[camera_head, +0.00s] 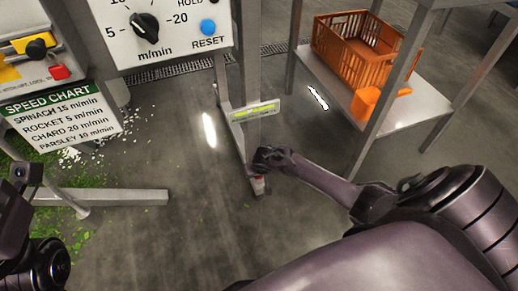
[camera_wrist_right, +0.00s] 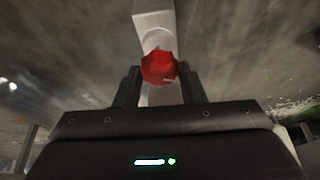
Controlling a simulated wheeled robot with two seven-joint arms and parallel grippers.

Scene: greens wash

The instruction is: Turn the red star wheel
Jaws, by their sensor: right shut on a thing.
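The red star wheel (camera_wrist_right: 159,68) shows in the right wrist view between the two dark fingers of my right gripper (camera_wrist_right: 159,85). It sits in front of a pale metal post or leg. The right gripper is shut on the wheel. The rest of the wheel is hidden by the gripper. My left arm shows at the lower left edge of the head view, but its fingertips cannot be made out.
A control panel (camera_head: 185,48) with a dial and blue reset button stands above. A speed chart (camera_head: 62,115) hangs at left over spilled greens. The middle floor is clear.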

